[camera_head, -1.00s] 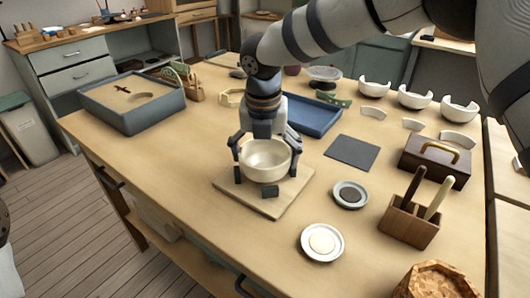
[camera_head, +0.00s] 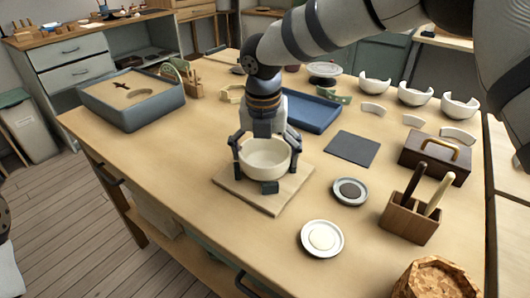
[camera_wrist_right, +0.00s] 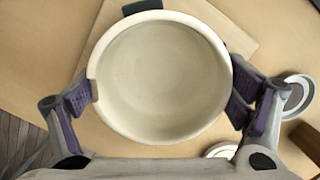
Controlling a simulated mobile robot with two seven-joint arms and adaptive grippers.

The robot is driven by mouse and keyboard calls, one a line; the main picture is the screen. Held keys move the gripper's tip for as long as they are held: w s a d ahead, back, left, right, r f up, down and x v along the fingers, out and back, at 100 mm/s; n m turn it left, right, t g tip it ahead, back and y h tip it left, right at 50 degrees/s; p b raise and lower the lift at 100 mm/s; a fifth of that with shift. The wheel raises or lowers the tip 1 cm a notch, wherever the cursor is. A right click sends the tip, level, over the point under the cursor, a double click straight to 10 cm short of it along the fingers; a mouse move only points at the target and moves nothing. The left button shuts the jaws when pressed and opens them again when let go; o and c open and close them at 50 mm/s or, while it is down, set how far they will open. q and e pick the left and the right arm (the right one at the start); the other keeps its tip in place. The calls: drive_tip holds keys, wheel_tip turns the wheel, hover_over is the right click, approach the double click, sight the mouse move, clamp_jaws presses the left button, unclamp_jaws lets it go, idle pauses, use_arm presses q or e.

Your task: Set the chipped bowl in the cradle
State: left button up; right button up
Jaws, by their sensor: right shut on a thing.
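A cream bowl (camera_head: 264,158) is between the fingers of my right gripper (camera_head: 265,150), which is shut on it from two sides. It is upright, on or just above a light wooden board (camera_head: 285,196). The bowl (camera_wrist_right: 160,80) fills the middle of the right wrist view, with a small notch-like spot on its left rim. A dark block (camera_head: 270,187) stands on the board close to the bowl's near side; I take this board with its block as the cradle. Whether the bowl's base touches the board is hidden. My left gripper is not in view.
A blue tray (camera_head: 312,112), a dark mat (camera_head: 353,149) and a grey dish (camera_head: 350,191) lie around the board. A white dish (camera_head: 322,239), a tool holder (camera_head: 410,219) and a brown box (camera_head: 434,158) stand to the right. Bare tabletop lies left of the board.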

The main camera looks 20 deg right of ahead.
idle(0.3)
drive_tip(key=o, duration=0.8)
drive_tip(key=shift+f, duration=0.1)
drive_tip(key=shift+r+p, duration=0.4)
drive_tip(key=shift+r, duration=2.65)
drive_tip(key=shift+s+f, duration=0.1)
drive_tip(key=shift+f, duration=0.05)
